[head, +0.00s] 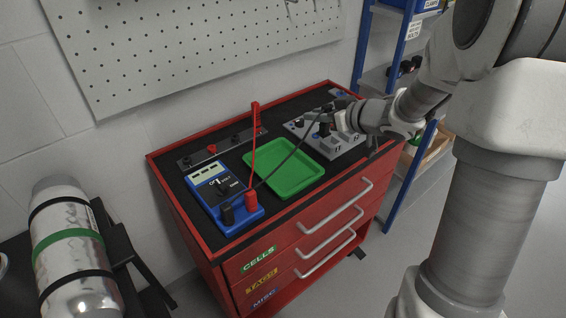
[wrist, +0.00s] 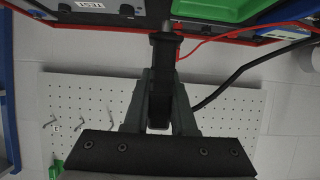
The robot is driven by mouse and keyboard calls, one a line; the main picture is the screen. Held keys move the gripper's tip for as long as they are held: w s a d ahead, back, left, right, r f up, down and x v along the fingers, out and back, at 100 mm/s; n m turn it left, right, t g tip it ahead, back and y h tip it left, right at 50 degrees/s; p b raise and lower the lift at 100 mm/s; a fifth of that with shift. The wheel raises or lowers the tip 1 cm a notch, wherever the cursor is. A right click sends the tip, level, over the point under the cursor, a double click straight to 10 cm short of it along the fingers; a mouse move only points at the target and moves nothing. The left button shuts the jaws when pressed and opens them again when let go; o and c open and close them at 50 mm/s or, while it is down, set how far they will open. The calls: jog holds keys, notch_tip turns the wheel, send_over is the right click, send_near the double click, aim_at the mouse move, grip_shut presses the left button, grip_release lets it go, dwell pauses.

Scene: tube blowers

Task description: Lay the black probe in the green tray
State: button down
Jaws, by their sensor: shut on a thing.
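My gripper (wrist: 160,95) is shut on the black probe (wrist: 162,55), which sits between the two fingers in the wrist view, its metal tip pointing toward the cabinet top. In the head view my gripper (head: 338,122) is above the grey socket box, right of the green tray (head: 262,158). The tray lies empty on the black-topped red cabinet; its edge also shows in the wrist view (wrist: 222,10). A black lead (head: 290,155) runs from the blue meter across the tray to my gripper. I cannot tell whether the tip touches the box.
The blue meter (head: 222,190) lies left of the tray. A red probe (head: 254,125) stands upright behind it, its red lead rising from the meter. The grey socket box (head: 345,143) is right of the tray. A pegboard (head: 190,40) hangs behind; a blue-posted shelf (head: 400,60) stands at right.

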jog(key=shift+s+a+f+b, duration=0.5)
jog(key=shift+a+f+b, duration=0.45)
jog(key=shift+a+f, duration=0.55)
jog(key=shift+s+a+f+b, duration=0.45)
jog(key=shift+a+f+b, duration=0.45)
jog(key=shift+a+f, duration=0.55)
jog(key=shift+s+a+f+b, duration=0.5)
jog(key=shift+a+f+b, duration=0.6)
jog(key=shift+f, duration=0.6)
jog(key=shift+a+f, duration=0.15)
jog(key=c, duration=0.7)
grip_release()
jog(key=shift+c, duration=0.2)
